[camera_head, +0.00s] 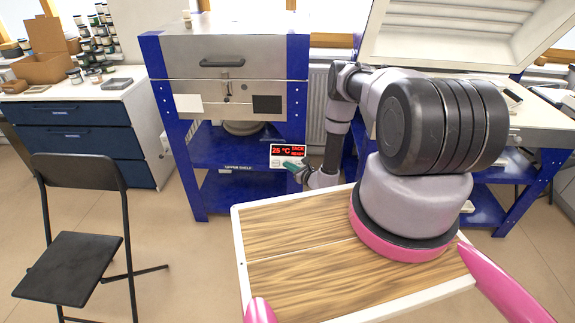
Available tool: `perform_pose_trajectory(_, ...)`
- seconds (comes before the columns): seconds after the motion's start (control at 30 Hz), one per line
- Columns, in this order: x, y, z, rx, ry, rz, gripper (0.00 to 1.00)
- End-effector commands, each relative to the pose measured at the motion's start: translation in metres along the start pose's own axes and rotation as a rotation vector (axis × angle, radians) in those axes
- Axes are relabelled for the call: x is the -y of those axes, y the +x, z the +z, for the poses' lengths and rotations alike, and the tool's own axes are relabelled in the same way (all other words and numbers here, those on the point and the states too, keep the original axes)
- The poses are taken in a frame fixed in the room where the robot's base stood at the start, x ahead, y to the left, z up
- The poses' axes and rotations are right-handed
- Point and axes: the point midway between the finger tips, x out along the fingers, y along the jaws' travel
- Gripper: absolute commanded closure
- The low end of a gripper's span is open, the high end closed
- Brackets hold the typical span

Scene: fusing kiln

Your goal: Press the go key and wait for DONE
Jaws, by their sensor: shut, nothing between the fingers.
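The kiln controller (280,150) is a small white panel with a dark display, hanging at the front right of the blue-framed kiln (210,62). The display reads 25 °C in red, with smaller red text at its right that looks like TACK and READY. The fingers overlap the lower part of the panel in this view. I cannot tell whether they touch it. The go key cannot be made out; the panel's lower strip is partly hidden by the fingers.
A second blue-framed kiln with its pale lid (450,35) raised stands at the right, behind my arm. A black folding chair (70,265) stands at the left. A white-topped drawer cabinet (75,135) holds jars and cardboard boxes. Floor between chair and kiln is clear.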

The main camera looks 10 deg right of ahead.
Motion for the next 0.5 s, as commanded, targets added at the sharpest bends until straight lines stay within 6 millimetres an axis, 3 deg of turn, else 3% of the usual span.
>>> perform_pose_trajectory(0.5,0.03,0.041,-0.03,0.001,0.0,0.001,1.0)
